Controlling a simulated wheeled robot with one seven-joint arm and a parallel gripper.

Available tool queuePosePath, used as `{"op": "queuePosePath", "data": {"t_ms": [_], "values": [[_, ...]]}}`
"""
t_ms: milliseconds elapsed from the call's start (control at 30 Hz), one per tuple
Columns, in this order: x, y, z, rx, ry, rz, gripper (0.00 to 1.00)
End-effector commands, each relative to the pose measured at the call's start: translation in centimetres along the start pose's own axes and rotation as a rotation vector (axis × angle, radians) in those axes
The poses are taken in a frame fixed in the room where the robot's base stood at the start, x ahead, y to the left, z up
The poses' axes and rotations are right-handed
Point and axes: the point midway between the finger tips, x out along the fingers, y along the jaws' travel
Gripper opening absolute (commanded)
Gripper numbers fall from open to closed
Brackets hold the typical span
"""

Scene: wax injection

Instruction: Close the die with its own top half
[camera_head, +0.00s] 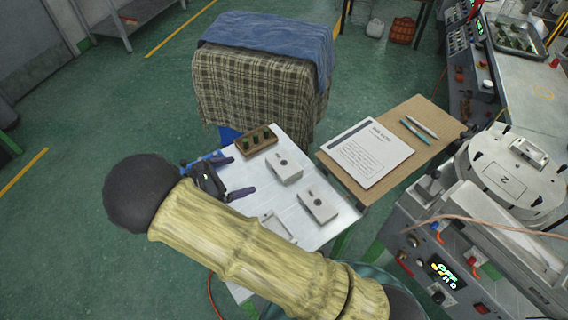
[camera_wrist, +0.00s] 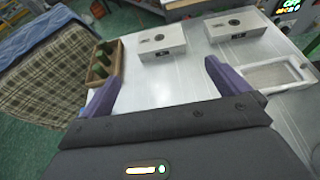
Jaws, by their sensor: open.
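Two pale block-shaped die halves with dark round holes lie apart on the white table (camera_head: 246,173). One, near the wooden tray, is the left block (camera_wrist: 162,42) in the wrist view and the upper block (camera_head: 284,167) in the head view. The other is the right block (camera_wrist: 237,25), lower in the head view (camera_head: 318,205). Their small dark front marks are too small to read. A pale open die half (camera_wrist: 265,77) with a shallow recess lies right of my gripper; my arm partly hides it in the head view (camera_head: 275,223). My gripper (camera_wrist: 162,84) is open and empty, purple fingers wide apart, short of the blocks.
A wooden tray (camera_head: 256,141) with green pieces stands at the table's far corner. A brown board (camera_head: 408,135) with a paper sheet and pens adjoins on the right. A machine with a round plate (camera_head: 506,185) stands further right. A cloth-covered stack (camera_head: 262,85) stands behind.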

Motion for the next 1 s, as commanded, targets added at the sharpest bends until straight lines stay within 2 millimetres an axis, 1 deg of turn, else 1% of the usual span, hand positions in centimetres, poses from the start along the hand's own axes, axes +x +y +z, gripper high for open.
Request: {"op": "queuePosePath", "data": {"t_ms": [233, 367, 800, 900, 1000], "values": [[0.3, -0.1, 0.1, 0.003, 0.003, -0.003, 1.00], [1.6, -0.1, 0.2, 0.002, 0.001, -0.005, 1.00], [9.3, -0.2, 0.3, 0.003, 0.002, -0.007, 1.00], [10.9, -0.1, 0.3, 0.002, 0.003, -0.006, 1.00], [12.0, -0.1, 0.1, 0.003, 0.003, -0.005, 1.00]]}}
